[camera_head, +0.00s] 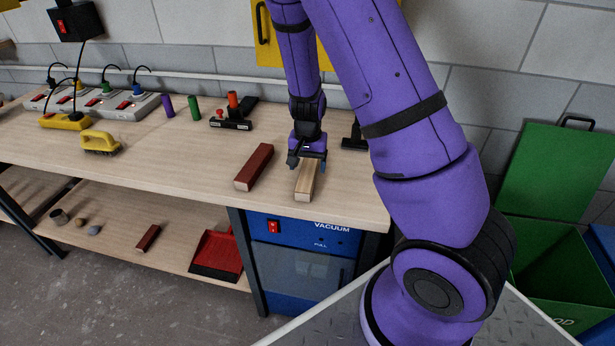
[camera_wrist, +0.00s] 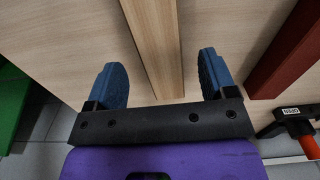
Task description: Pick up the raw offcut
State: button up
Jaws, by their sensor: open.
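The raw offcut (camera_head: 306,182) is a short batten of bare, pale wood lying on the workbench near its front right corner. In the wrist view the raw offcut (camera_wrist: 155,40) runs between the two blue fingertips, with a gap on each side. My gripper (camera_head: 307,163) is open over the far end of the offcut, and in the wrist view my gripper (camera_wrist: 164,82) holds nothing. A red-painted batten (camera_head: 254,167) lies to the left of the offcut, apart from it; it shows at the right in the wrist view (camera_wrist: 287,55).
The workbench (camera_head: 200,165) has clear room left of the red batten. A black tool with an orange handle (camera_head: 232,117) stands behind. Power strips (camera_head: 130,105) and a yellow brush (camera_head: 99,142) are at left. A blue vacuum (camera_head: 300,240) is below; a green bin (camera_head: 560,290) is at right.

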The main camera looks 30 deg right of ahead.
aim_at(308, 172)
jog(key=shift+f, duration=1.75)
jog(key=c, duration=1.1)
jog(key=shift+o, duration=0.2)
jog(key=shift+r, duration=0.15)
